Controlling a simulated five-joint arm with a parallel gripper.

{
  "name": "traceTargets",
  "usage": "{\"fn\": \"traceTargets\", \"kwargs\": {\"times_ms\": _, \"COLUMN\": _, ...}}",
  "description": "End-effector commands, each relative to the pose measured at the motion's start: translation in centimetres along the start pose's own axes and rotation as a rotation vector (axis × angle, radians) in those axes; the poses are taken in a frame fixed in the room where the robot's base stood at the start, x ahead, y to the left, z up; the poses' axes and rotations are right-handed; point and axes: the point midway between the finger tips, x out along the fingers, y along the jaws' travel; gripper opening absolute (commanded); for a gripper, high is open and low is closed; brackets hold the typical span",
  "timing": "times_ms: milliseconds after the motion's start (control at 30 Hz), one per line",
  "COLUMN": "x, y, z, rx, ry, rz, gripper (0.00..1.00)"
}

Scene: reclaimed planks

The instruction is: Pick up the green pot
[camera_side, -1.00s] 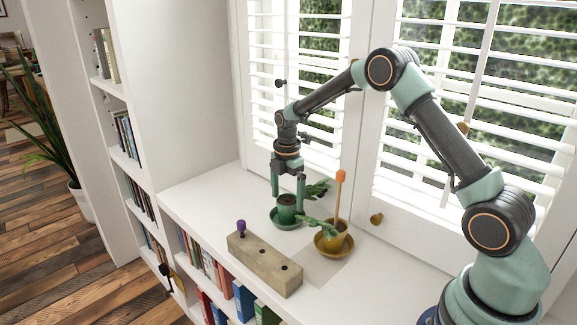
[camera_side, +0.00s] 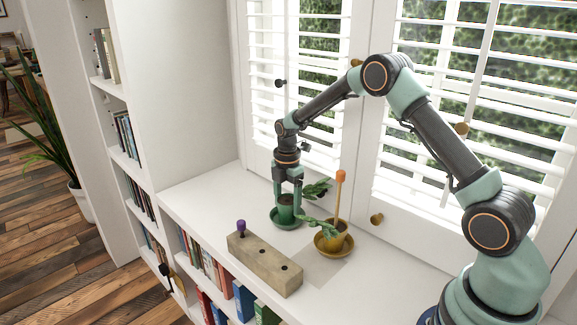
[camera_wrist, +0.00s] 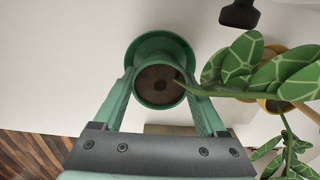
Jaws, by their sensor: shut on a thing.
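The green pot (camera_side: 285,208) stands upright in a green saucer (camera_side: 274,221) on the white shelf top. In the wrist view the pot (camera_wrist: 160,98) is filled with brown soil, and its saucer (camera_wrist: 150,42) shows around it. My gripper (camera_side: 287,200) points down over the pot with one finger on each side. In the wrist view my gripper (camera_wrist: 163,92) has both fingers against the pot's rim, shut on it. The pot appears to rest in its saucer; I see no clear gap under it.
A yellow pot (camera_side: 335,232) with a leafy plant and an orange-tipped stick (camera_side: 340,195) stands close to the right. Its leaves (camera_wrist: 265,65) reach near my right finger. A wooden block (camera_side: 263,264) with holes and a purple peg lies in front. The window shutters are behind.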

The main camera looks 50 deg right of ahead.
Motion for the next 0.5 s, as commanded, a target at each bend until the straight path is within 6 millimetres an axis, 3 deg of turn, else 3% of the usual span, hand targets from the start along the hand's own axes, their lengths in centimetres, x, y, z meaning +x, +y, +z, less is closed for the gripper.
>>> {"fn": "traceTargets", "kwargs": {"times_ms": 267, "x": -2.4, "y": 0.2, "z": -0.4, "rx": -0.001, "ry": -0.001, "rz": 0.005, "gripper": 0.00}}
{"fn": "traceTargets", "kwargs": {"times_ms": 500, "x": -7.5, "y": 0.2, "z": -0.3, "rx": 0.000, "ry": -0.001, "rz": 0.008, "gripper": 0.00}}
